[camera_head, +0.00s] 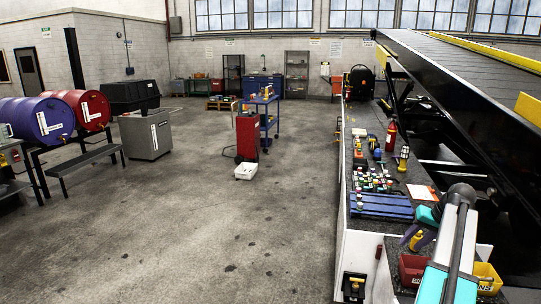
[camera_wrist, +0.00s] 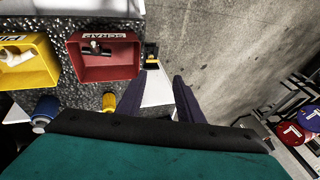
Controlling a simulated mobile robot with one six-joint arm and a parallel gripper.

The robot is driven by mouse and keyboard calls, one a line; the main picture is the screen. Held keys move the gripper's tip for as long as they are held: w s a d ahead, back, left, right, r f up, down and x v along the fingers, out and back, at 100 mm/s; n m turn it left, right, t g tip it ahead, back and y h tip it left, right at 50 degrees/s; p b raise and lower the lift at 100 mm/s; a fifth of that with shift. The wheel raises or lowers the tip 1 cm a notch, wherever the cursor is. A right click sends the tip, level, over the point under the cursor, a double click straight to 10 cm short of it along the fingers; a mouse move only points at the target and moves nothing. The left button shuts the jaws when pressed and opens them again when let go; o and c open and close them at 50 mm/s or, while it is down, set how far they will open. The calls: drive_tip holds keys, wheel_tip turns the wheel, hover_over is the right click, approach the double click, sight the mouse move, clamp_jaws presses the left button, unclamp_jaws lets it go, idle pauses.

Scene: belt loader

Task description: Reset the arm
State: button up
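My arm reaches over the near right end of the workbench (camera_head: 395,222) in the head view. My gripper (camera_head: 408,238) is low over the bench there, its purple fingers only partly seen beside the teal body. In the wrist view, the two dark purple fingers of my gripper (camera_wrist: 158,94) stand apart with nothing held between them. A red bin (camera_wrist: 105,70) marked SCRAP, with a small dark and grey part inside, lies ahead to the left of the fingers. A yellow bin (camera_wrist: 30,78) with a white part inside is farther left.
A yellow object (camera_wrist: 108,102) and a blue one (camera_wrist: 45,112) stand close by the gripper. Blue trays (camera_head: 380,206), small coloured parts (camera_head: 372,180) and a red extinguisher (camera_head: 391,136) occupy the bench. The belt loader (camera_head: 470,85) rises at right. Open concrete floor (camera_head: 230,240) lies left.

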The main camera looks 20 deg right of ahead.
drive_tip(key=w+a+f+n+g+y, duration=0.1)
drive_tip(key=w+a+f, duration=0.3)
drive_tip(key=a+f, duration=0.45)
drive_tip(key=w+a+f+n+g+y, duration=0.1)
drive_tip(key=w+a+f+n+g, duration=0.15)
drive_tip(key=a+f, duration=0.6)
drive_tip(key=w+a+f+y, duration=0.1)
drive_tip(key=w+a+f, duration=0.4)
drive_tip(key=a, duration=0.6)
drive_tip(key=s+a+f+n+g, duration=0.2)
drive_tip(key=s+a+f+g, duration=0.1)
drive_tip(key=a+f, duration=0.8)
drive_tip(key=s+a+f+n+g, duration=0.1)
drive_tip(key=s+a+f, duration=0.45)
drive_tip(key=a, duration=0.25)
drive_tip(key=s+a+f+n+g, duration=0.1)
drive_tip(key=s+a+f+g, duration=0.1)
drive_tip(key=s+a+f, duration=0.45)
drive_tip(key=s+a+f+h, duration=0.2)
drive_tip(key=s, duration=0.6)
drive_tip(key=s+a+f+g+h, duration=0.1)
drive_tip(key=s+a+f+h, duration=0.1)
drive_tip(key=s, duration=0.7)
drive_tip(key=shift+s+a+f, duration=0.3)
drive_tip(key=shift+a+f, duration=0.15)
drive_tip(key=shift+f, duration=0.3)
